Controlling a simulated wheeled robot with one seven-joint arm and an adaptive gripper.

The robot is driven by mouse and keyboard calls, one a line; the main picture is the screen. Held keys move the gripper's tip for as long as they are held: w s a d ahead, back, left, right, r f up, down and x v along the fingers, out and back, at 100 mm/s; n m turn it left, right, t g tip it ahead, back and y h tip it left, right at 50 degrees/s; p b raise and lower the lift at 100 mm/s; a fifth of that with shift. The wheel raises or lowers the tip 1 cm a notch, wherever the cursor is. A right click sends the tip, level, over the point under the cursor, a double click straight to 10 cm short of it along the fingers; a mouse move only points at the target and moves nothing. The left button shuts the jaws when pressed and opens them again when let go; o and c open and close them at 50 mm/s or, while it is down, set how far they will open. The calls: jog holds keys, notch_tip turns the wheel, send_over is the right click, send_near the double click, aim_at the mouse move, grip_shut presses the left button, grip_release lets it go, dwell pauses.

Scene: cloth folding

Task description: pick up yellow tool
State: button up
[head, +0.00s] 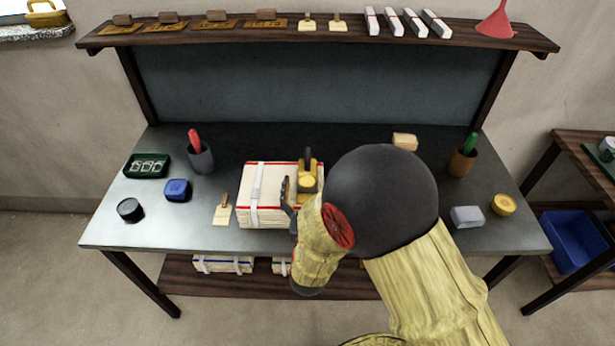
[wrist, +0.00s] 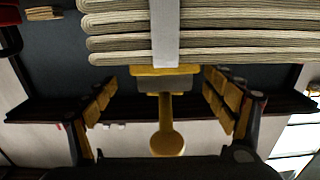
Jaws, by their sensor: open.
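The yellow tool (head: 307,183) has a dark upper part and sits on the right part of a folded cloth stack (head: 272,214) on the bench. In the wrist view the yellow tool (wrist: 166,141) shows a flat base, a narrow stem and a rounded end, beside the cloth stack (wrist: 115,43). My gripper (head: 289,192) is at the stack's front, close to the tool, and partly hidden by my own arm. In the wrist view my gripper (wrist: 165,94) is open, with one finger on each side of the tool and gaps between. No contact shows.
The bench (head: 345,140) also holds a blue box (head: 178,190), a dark round container (head: 130,210), a small brush (head: 222,212), a grey block (head: 467,216) and a yellow round item (head: 503,204). Cups with tools stand at both sides. A shelf (head: 350,34) runs above.

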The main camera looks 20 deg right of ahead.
jog(key=x, duration=0.1)
jog(key=b+x, duration=0.1)
jog(key=x, duration=0.2)
jog(key=shift+w+a+b, duration=0.2)
jog(key=shift+w+b, duration=0.1)
jog(key=shift+c, duration=0.8)
jog(key=c, duration=2)
jog(key=shift+r, duration=0.15)
